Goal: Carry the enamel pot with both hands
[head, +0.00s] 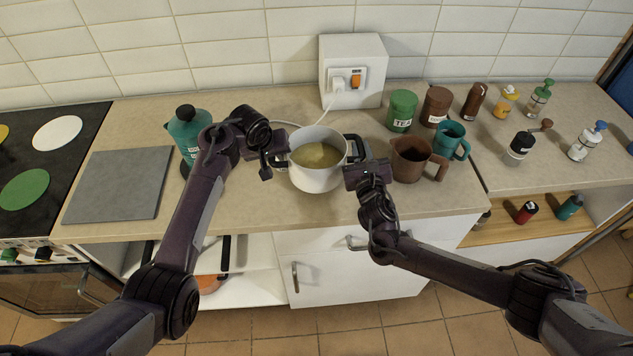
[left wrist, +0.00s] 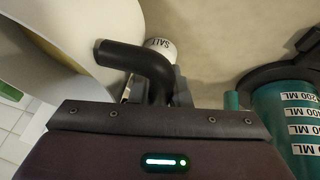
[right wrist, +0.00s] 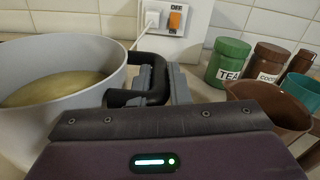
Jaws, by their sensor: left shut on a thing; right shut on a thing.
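The enamel pot (head: 318,178) is white with black side handles and holds a yellowish liquid. It is upright at the middle of the worktop; I cannot tell whether its base touches the surface. My left gripper (head: 278,160) is shut on the pot's left handle, and this black handle (left wrist: 135,58) shows between the fingers in the left wrist view. My right gripper (head: 357,160) is shut on the right handle, seen in the right wrist view (right wrist: 150,82) beside the pot wall (right wrist: 75,105). The fingers partly hide both handles.
A brown jug (head: 409,160), teal mug (head: 450,139) and green TEA tin (head: 402,110) stand close on the right. A teal kettle (head: 188,130) and grey board (head: 120,183) are left, beside the hob (head: 40,150). A socket box (head: 352,70) stands behind. The worktop's front strip is clear.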

